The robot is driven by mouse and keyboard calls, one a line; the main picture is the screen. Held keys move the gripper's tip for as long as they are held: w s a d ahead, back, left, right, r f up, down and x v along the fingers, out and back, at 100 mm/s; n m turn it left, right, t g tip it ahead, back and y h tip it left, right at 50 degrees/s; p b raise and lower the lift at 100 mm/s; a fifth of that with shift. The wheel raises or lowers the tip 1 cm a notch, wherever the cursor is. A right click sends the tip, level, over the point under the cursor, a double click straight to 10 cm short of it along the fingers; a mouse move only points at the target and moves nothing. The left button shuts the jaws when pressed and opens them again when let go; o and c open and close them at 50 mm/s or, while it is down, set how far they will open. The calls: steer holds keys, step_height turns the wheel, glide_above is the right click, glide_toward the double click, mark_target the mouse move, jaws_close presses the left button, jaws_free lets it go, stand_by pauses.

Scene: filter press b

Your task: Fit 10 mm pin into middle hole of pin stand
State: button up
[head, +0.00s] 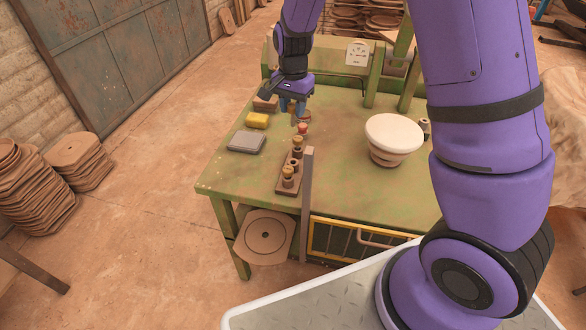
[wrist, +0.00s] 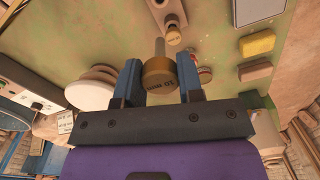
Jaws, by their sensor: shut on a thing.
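My gripper (head: 292,108) is over the far part of the green table, beyond the pin stand. In the wrist view my gripper (wrist: 160,76) is shut on the 10 mm pin (wrist: 158,77), a brass-headed pin with its lettered head toward the camera and its grey shank pointing away. The pin stand (head: 283,189) is a narrow brown block with a row of round sockets. The middle socket (head: 296,164) looks dark and empty. Part of the stand (wrist: 181,16) shows in the wrist view.
A yellow sponge (head: 257,120) and a grey pad (head: 246,142) lie left of the stand. A red-topped item (head: 302,128) stands just beyond it. A white-topped round stack (head: 394,135) is to the right. A grey upright post (head: 307,200) rises close beside the stand.

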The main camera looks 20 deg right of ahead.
step_height(320, 180, down, 17)
steer(key=shift+r, duration=0.15)
stand_by(0.5)
steer(key=o, duration=1)
steer(key=shift+c, duration=0.2)
